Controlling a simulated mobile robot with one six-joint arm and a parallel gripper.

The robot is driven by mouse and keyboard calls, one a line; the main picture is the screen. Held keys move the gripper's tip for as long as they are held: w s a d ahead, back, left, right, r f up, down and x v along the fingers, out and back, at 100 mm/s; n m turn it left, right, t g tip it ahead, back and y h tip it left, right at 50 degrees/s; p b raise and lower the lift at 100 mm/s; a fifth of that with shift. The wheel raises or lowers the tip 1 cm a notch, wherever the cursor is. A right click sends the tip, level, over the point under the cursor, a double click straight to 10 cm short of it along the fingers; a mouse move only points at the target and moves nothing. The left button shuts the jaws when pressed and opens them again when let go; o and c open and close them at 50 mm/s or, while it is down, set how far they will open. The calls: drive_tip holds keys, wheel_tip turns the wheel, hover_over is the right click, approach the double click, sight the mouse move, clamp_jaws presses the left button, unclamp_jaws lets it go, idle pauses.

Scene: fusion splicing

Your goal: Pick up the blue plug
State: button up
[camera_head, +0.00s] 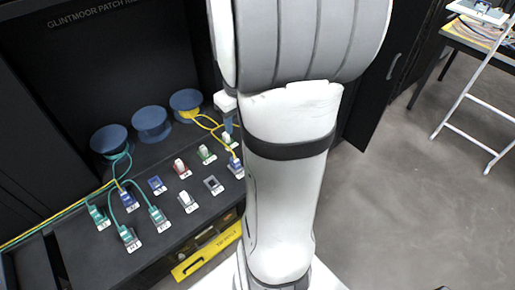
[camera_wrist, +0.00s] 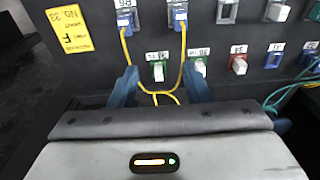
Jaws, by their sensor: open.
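Several blue pieces sit on the dark panel; I cannot tell which is the blue plug. In the wrist view, a blue connector with a yellow cable (camera_wrist: 123,18) is at the top left, and another blue connector (camera_wrist: 178,14) is right of it. A plain blue piece (camera_wrist: 273,59) sits right of the red socket; it also shows in the head view (camera_head: 156,184). My gripper (camera_wrist: 161,68) is open and empty, its two blue fingers spread above the panel, with yellow cables between them. In the head view my arm hides most of it.
Green sockets (camera_head: 206,153), a red socket (camera_head: 181,168) and teal-cabled connectors (camera_head: 158,217) fill the panel (camera_head: 85,245). Blue round spools (camera_head: 151,123) stand behind them. A yellow label strip (camera_head: 208,249) is on the front. Open floor (camera_head: 410,200) lies to the right.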

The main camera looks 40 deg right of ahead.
drive_tip(key=s+d, duration=0.4)
drive_tip(key=d, duration=0.1)
drive_tip(key=f, duration=0.6)
drive_tip(key=shift+w+d+f, duration=0.15)
drive_tip(key=shift+w, duration=0.25)
drive_tip(key=shift+w+f, duration=0.25)
drive_tip(key=shift+f, duration=1.1)
drive_tip(key=shift+w+f, duration=0.25)
drive_tip(key=shift+f, duration=1.05)
drive_tip(key=shift+a, duration=0.2)
clamp_jaws()
